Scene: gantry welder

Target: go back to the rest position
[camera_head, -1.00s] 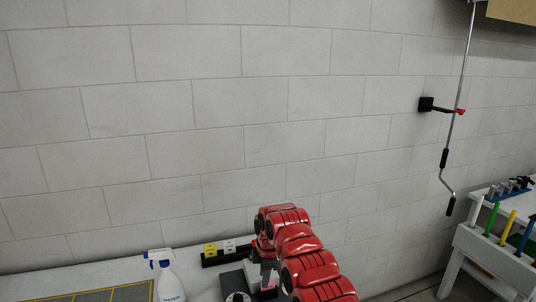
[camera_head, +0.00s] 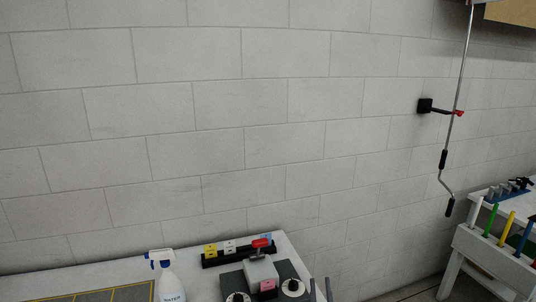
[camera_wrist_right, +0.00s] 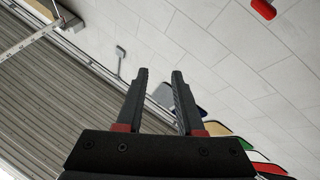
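My right gripper (camera_head: 320,289) shows only as two dark fingertips at the bottom edge of the head view, just right of the grey device on the table. In the right wrist view its two black fingers (camera_wrist_right: 160,80) stand apart with nothing between them, so it is open and empty. It points toward a white block wall and a grey ribbed shutter. My left gripper and left arm are not in the head view.
A white table (camera_head: 130,270) holds a spray bottle (camera_head: 168,280), a black rack (camera_head: 225,258) with coloured blocks, and a grey device (camera_head: 262,272) with a red-handled switch. A crank rod (camera_head: 450,130) hangs on the wall. A side bench (camera_head: 490,255) stands at right.

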